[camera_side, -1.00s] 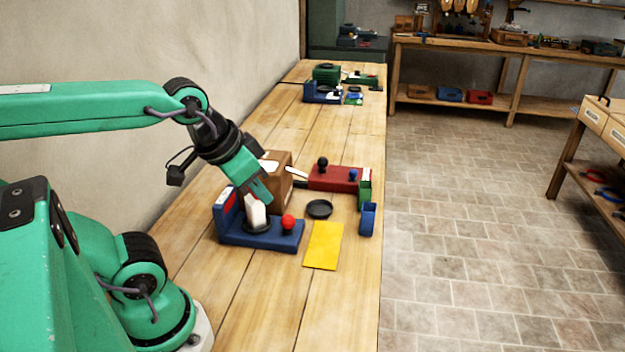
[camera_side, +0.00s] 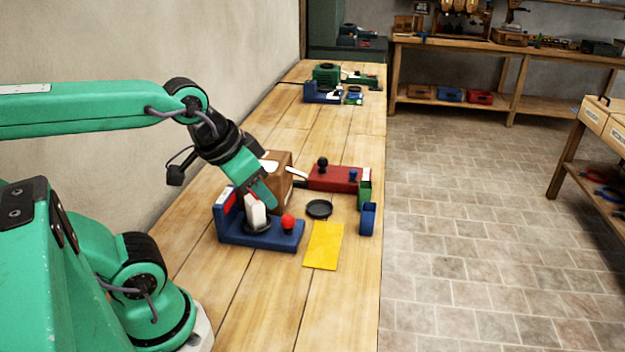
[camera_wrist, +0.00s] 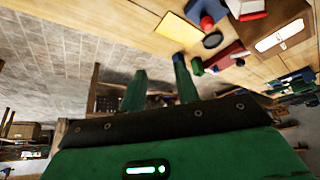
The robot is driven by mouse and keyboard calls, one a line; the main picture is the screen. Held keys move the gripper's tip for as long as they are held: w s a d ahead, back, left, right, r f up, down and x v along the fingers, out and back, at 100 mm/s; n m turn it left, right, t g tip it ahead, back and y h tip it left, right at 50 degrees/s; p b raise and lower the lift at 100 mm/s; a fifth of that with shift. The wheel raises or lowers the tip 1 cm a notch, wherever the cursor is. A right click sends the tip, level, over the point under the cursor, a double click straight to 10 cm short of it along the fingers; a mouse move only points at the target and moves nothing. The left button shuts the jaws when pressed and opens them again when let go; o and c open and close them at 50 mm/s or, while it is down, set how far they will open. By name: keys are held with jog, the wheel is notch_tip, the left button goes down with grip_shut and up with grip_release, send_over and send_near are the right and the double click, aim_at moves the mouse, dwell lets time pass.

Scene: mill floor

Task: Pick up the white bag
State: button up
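The white bag (camera_side: 256,215) stands upright on the dark round pan of a blue scale (camera_side: 265,239) with a red knob (camera_side: 288,222). My gripper (camera_side: 263,196) points down and to the right, and its fingers overlap the top of the bag in the side view. I cannot tell from there whether they touch it. In the wrist view, the two fingers of my gripper (camera_wrist: 163,74) stand apart with nothing held between them. A pale shape beside the blue scale at the top edge there is cut off, and I cannot tell whether it is the bag.
A brown box (camera_side: 281,176) stands just behind the bag. A red scale (camera_side: 335,179), a black dish (camera_side: 319,209), a yellow card (camera_side: 323,245), a green cup (camera_side: 365,194) and a blue holder (camera_side: 367,219) lie to the right. The bench front is clear.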

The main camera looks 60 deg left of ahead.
jog(key=o, duration=0.7)
jog(key=g, duration=0.5)
send_over(256, 199)
jog(key=f, duration=1)
jog(key=shift+w+d+f, duration=0.1)
jog(key=shift+d+f, duration=0.15)
jog(key=shift+d, duration=0.05)
jog(key=shift+a+f+g, duration=0.3)
jog(key=shift+a+f, duration=0.05)
jog(key=shift+a, duration=0.05)
jog(key=shift+f, duration=1.3)
